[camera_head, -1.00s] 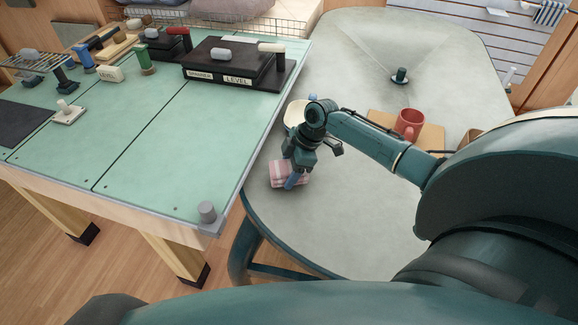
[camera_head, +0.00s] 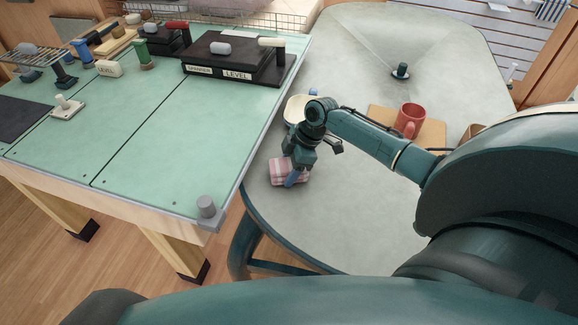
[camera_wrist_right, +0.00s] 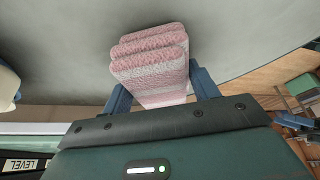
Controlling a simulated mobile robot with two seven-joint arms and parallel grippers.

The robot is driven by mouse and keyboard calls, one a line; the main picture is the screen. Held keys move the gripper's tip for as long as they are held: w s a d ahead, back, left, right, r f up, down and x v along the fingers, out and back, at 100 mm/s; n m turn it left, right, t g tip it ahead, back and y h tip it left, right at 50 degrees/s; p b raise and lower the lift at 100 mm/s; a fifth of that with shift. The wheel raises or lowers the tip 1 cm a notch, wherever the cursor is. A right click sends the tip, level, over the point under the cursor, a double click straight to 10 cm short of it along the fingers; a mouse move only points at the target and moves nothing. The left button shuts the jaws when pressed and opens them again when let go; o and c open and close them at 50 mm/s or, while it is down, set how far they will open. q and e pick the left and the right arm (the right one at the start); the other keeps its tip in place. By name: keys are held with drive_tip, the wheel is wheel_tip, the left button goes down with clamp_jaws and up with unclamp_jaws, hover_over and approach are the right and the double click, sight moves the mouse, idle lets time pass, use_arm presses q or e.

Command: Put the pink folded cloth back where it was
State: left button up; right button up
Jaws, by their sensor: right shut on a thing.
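The pink folded cloth (camera_head: 281,172) is striped pink and whitish and is at the near left part of the grey round-cornered table (camera_head: 350,225). My right gripper (camera_head: 293,178) is over it, pointing down, and is shut on the cloth. In the right wrist view the cloth (camera_wrist_right: 150,62) sits between the two blue fingers (camera_wrist_right: 160,92), its folded layers standing out beyond them. Whether the cloth touches the tabletop cannot be told for sure. My left gripper is not in view.
A green workbench (camera_head: 150,130) with tools and a black box (camera_head: 235,60) stands at the left. A cream bowl (camera_head: 296,108) is just behind my gripper. A red mug (camera_head: 410,120) stands on a wooden board (camera_head: 435,135). The table front is clear.

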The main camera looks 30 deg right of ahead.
drive_tip(key=shift+f, duration=0.2)
drive_tip(key=o, duration=1)
drive_tip(key=v, duration=1.3)
drive_tip(key=shift+r, duration=0.1)
